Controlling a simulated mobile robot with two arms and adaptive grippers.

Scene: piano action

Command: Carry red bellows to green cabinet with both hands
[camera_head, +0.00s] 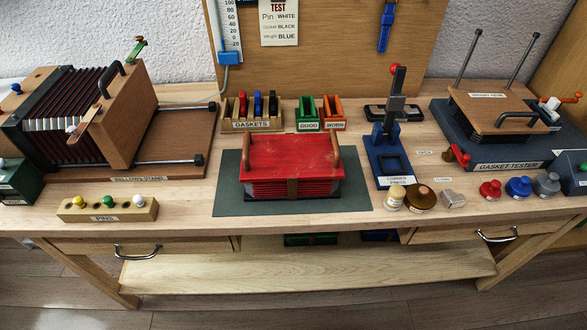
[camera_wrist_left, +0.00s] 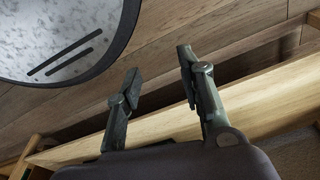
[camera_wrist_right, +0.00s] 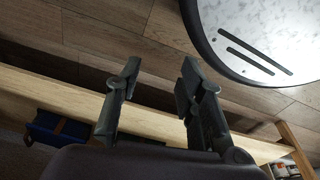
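My left gripper (camera_wrist_left: 160,68) is open and empty, low beside a wooden board. My right gripper (camera_wrist_right: 160,72) is open and empty, also low by a wooden board. Neither gripper shows in the head view.
A bellows stand (camera_head: 160,140) with large black bellows is at left. A pin block (camera_head: 107,209) is front left. A corner tool (camera_head: 389,155), small knobs and a gasket tester (camera_head: 505,150) are at right. A blue box (camera_wrist_right: 58,130) shows in the right wrist view. Drawers have protruding handles (camera_head: 137,252).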

